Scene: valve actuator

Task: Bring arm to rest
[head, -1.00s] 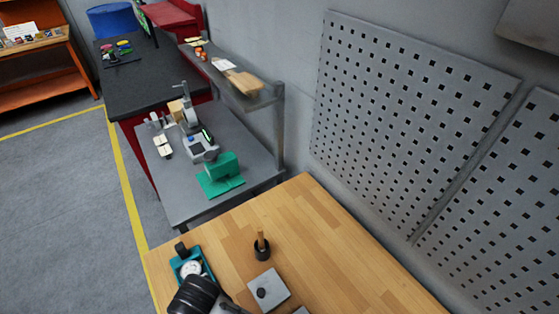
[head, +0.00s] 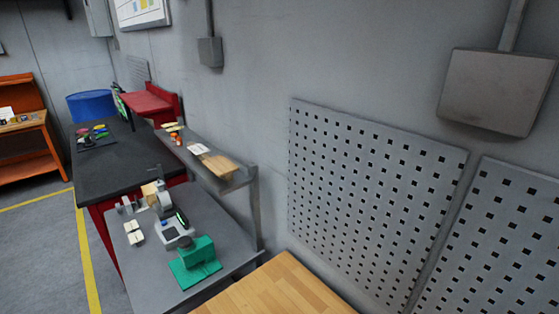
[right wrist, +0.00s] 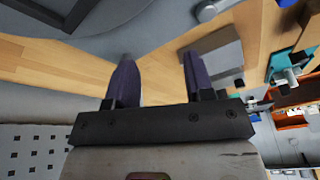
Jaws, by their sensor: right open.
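My right gripper (right wrist: 157,82) shows in the right wrist view, with its two dark fingers spread apart and nothing between them. It is above or beside the wooden bench (right wrist: 148,66), and I cannot tell its exact height. A grey plate (right wrist: 215,57) lies on the wood just past the right finger. Neither gripper is in the head view, where only a corner of the wooden bench (head: 273,290) shows at the bottom.
A grey table (head: 150,270) holds a green block fixture (head: 196,262) and a grey device (head: 172,237). A shelf (head: 205,160) stands behind it. The perforated panel (head: 370,200) and a grey wall box (head: 497,92) are on the wall. A teal fixture (right wrist: 285,62) shows in the wrist view.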

